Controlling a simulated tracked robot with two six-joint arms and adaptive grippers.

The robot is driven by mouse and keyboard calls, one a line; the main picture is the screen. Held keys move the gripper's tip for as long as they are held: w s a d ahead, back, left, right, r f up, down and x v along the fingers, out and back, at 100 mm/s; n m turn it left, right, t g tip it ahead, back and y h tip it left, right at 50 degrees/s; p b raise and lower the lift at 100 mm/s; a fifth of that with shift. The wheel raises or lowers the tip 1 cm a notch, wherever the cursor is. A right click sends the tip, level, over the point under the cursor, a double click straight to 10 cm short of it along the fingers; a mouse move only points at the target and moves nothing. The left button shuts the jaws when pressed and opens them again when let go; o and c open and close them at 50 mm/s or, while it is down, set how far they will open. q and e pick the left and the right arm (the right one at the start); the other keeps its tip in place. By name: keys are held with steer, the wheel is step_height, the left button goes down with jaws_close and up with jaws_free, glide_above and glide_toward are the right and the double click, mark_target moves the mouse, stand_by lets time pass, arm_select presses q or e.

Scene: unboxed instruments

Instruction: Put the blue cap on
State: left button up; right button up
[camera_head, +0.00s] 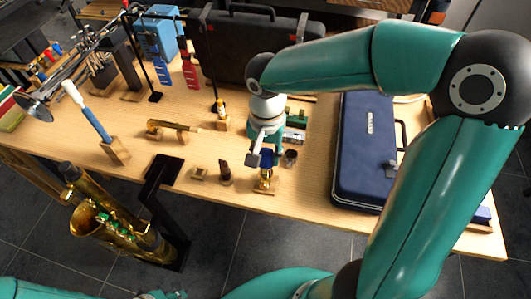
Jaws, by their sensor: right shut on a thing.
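The blue cap (266,157) is small and sits at the fingertips of my right gripper (260,159), which is shut on it. The cap is directly above a small gold piece (264,179) standing on a wooden base near the table's front edge. In this view the cap overlaps the top of the gold piece; I cannot tell whether they touch. The gripper partly hides the cap.
A dark blue case (361,170) lies right of the gripper. A black case (250,50) stands behind. A dark mouthpiece (225,172), a wooden block (199,174) and a small dark cup (290,157) stand nearby. A saxophone (110,220) hangs in front of the table.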

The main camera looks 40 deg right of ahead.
steer(key=shift+f+b, duration=1.95)
steer(key=shift+f, duration=0.1)
stand_by(1.8)
stand_by(0.5)
steer(key=o, duration=0.9)
steer(key=shift+c, duration=0.2)
steer(key=shift+r+p, duration=2.35)
steer(key=shift+r, duration=0.7)
